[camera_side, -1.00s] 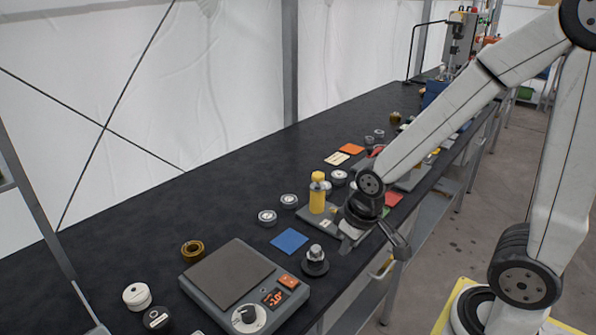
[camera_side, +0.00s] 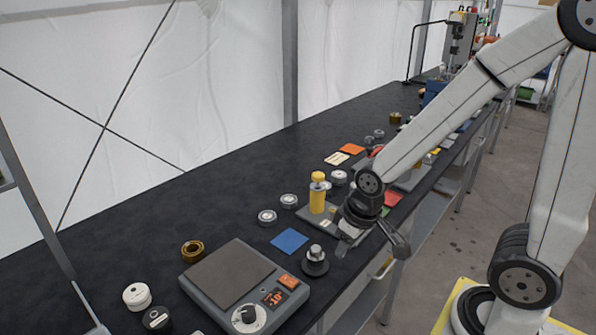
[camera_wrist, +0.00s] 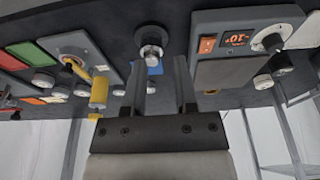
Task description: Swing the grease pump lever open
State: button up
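The grease pump's yellow cylinder (camera_side: 318,196) stands upright on a grey base plate (camera_side: 308,220), left of my gripper in the side view. In the wrist view the yellow cylinder (camera_wrist: 99,92) shows at the left, with the plate (camera_wrist: 100,52) above it. A short yellow bar (camera_wrist: 80,71) with a dark end lies by the plate's round fitting and looks like the lever. My gripper hides part of the plate in the side view. My gripper (camera_side: 374,250) is open and empty, beside the pump and near the bench's front edge. Its fingers (camera_wrist: 162,72) are spread in the wrist view.
A metal knob on a black round base (camera_side: 315,262) stands close to my gripper, at the left. Several small weights and coloured pads lie around. The bench's back left is clear.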

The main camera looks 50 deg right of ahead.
jog(key=o, duration=0.4)
jog(key=shift+w+d, duration=0.2)
jog(key=shift+w, duration=0.05)
jog(key=shift+c, duration=0.2)
jog(key=w+d+g, duration=0.1)
jog(key=w+d, duration=0.2)
jog(key=d, duration=0.3)
jog(key=w+d, duration=0.3)
jog(key=d, duration=0.4)
jog(key=w+d+g, duration=0.1)
jog(key=w+d, duration=0.2)
jog(key=d, duration=0.3)
jog(key=shift+d+r+g, duration=0.3)
jog(key=shift+f, duration=0.15)
jog(key=shift+f, duration=3.75)
grip_shut()
